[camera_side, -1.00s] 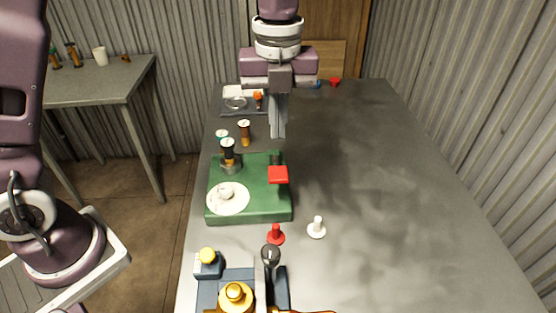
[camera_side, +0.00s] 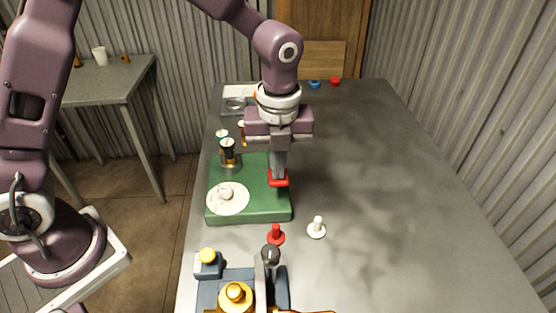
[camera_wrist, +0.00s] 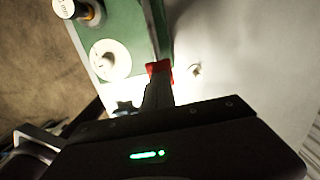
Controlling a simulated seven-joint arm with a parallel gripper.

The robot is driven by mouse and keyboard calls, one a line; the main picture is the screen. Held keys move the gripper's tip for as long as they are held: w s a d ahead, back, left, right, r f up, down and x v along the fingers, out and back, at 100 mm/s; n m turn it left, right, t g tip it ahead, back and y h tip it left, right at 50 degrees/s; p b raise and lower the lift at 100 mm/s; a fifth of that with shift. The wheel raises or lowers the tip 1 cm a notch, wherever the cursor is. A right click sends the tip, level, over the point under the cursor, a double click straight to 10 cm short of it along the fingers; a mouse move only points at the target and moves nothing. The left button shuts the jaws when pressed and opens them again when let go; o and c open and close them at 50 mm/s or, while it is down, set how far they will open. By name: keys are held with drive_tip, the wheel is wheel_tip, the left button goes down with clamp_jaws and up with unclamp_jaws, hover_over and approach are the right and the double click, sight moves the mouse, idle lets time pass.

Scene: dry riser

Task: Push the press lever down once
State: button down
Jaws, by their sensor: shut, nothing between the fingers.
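A green press base (camera_side: 222,215) stands on the table, with a round white plate (camera_side: 212,204) at its front left. The press lever ends in a red pad (camera_side: 284,183) at the base's right side. My gripper (camera_side: 279,175) is shut and empty, pointing straight down. Its fingertips are right at the red pad and hide part of it; I cannot tell how firmly they touch. In the wrist view, the red pad (camera_wrist: 153,67) shows at the tips of my fingers (camera_wrist: 158,88), beside the green base (camera_wrist: 120,20).
A red peg (camera_side: 276,235) and a white peg (camera_side: 317,228) stand in front. The table's right side is clear.

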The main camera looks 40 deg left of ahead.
drive_tip(key=shift+t+y, duration=0.7)
drive_tip(key=shift+s+d+f, duration=0.3)
drive_tip(key=shift+s+f, duration=0.05)
drive_tip(key=shift+f, duration=0.7)
drive_tip(key=shift+s+d+f, duration=0.3)
drive_tip(key=shift+s+f, duration=0.05)
drive_tip(key=shift+f, duration=0.75)
drive_tip(key=shift+s+d+f, duration=0.3)
drive_tip(key=shift+s+f, duration=0.05)
drive_tip(key=shift+f, duration=0.7)
drive_tip(key=s+d+v, duration=0.1)
drive_tip(key=d+v, duration=0.1)
drive_tip(key=v, duration=1.2)
drive_tip(key=shift+s, duration=0.3)
drive_tip(key=shift+f, duration=0.15)
drive_tip(key=s+a+r+n+t+h, duration=0.1)
drive_tip(key=s+a+r+n+t, duration=0.1)
drive_tip(key=s+a+n, duration=0.6)
drive_tip(key=s+a+r+n+t, duration=0.1)
drive_tip(key=s+a+r+n, duration=0.4)
drive_tip(key=n, duration=1.4)
drive_tip(key=s+a, duration=0.2)
drive_tip(key=a, duration=0.1)
drive_tip(key=shift+s+r+t+h, duration=0.2)
drive_tip(key=shift+s+t+h, duration=0.15)
drive_tip(key=shift+t+h, duration=0.05)
